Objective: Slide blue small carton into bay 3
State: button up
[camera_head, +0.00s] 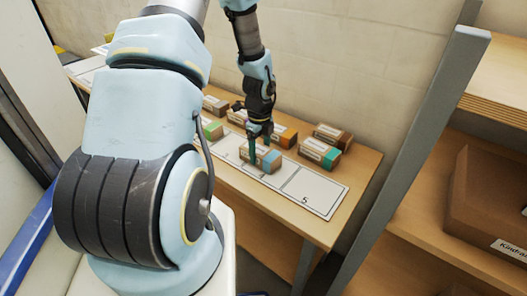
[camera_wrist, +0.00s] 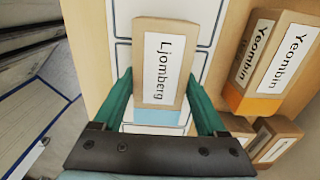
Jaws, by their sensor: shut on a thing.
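The blue small carton (camera_head: 262,158) is a brown box with a light blue band and a white label. It is at the numbered strip on the table, close to the square left of the one marked 5. In the wrist view the carton (camera_wrist: 160,62) reads "Ljomberg", with the blue band nearest me. My gripper (camera_head: 260,150) is shut on it, and its green fingers (camera_wrist: 160,95) are on either side. Bay 3's number is not readable. I cannot tell whether the carton touches the strip.
The white strip of bays (camera_head: 310,192) runs along the table's front, its square 5 empty. Behind it stand an orange-banded carton (camera_head: 285,136), a teal-banded carton (camera_head: 319,152) and a brown carton (camera_head: 333,135). A green-banded carton (camera_head: 211,129) is left. A grey post (camera_head: 410,150) and shelf stand right.

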jog(key=shift+w+a+p, duration=1.8)
jog(key=shift+w+a, duration=1.9)
jog(key=shift+a, duration=0.2)
jog(key=o, duration=1.4)
jog(key=shift+r, duration=0.1)
jog(key=shift+r+p, duration=0.8)
jog(key=shift+r, duration=0.75)
notch_tip(320, 180, up, 3)
jog(key=shift+f, duration=0.15)
